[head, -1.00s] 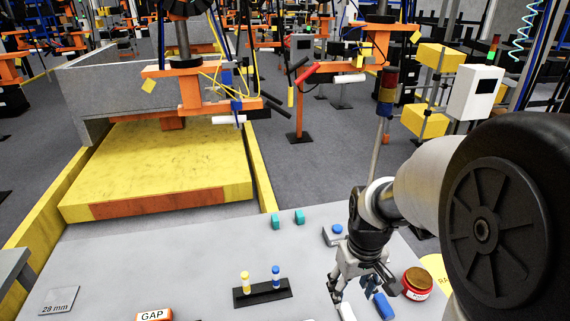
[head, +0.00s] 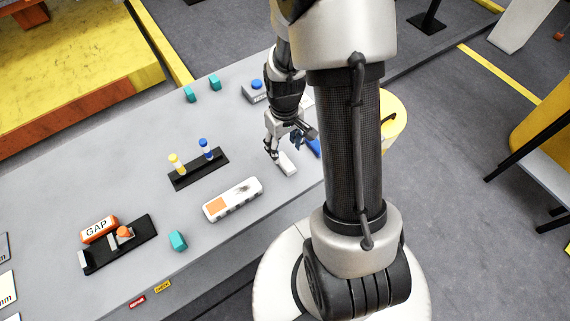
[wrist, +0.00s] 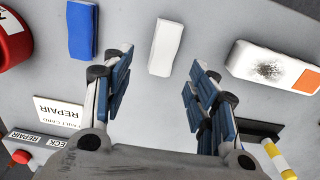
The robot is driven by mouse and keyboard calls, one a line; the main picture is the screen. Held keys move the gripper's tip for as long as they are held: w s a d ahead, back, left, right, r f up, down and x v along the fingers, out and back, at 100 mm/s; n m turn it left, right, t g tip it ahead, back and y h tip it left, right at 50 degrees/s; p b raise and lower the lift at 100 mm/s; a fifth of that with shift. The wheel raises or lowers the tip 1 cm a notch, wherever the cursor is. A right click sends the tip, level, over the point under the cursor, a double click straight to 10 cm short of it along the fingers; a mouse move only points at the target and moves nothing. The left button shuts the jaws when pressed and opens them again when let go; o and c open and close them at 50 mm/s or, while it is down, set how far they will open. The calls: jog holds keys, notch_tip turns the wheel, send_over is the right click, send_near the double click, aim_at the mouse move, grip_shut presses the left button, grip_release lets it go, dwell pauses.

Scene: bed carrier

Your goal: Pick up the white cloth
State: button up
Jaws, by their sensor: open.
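The white cloth (head: 288,165) is a small, folded-looking white strip lying on the grey table. In the wrist view the white cloth (wrist: 166,48) lies ahead of my gripper, in line with the gap between the fingers. My gripper (head: 288,146) is above the table, close to the cloth's far end. In the wrist view my gripper (wrist: 161,72) has its blue-padded fingers spread and nothing between them. Part of the table right of the cloth is hidden by my arm in the head view.
A white box with an orange patch (head: 233,199) and a black stand with yellow and blue bottles (head: 198,169) are nearby. A REPAIR card (wrist: 58,114) lies near the fingers.

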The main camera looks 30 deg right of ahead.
aim_at(285, 161)
jog(key=f+b, duration=0.1)
jog(key=f, duration=0.1)
jog(key=s+f+b, duration=0.1)
jog(key=f, duration=0.2)
jog(key=shift+a, duration=0.2)
jog(key=shift+f, duration=0.25)
jog(key=c, duration=1)
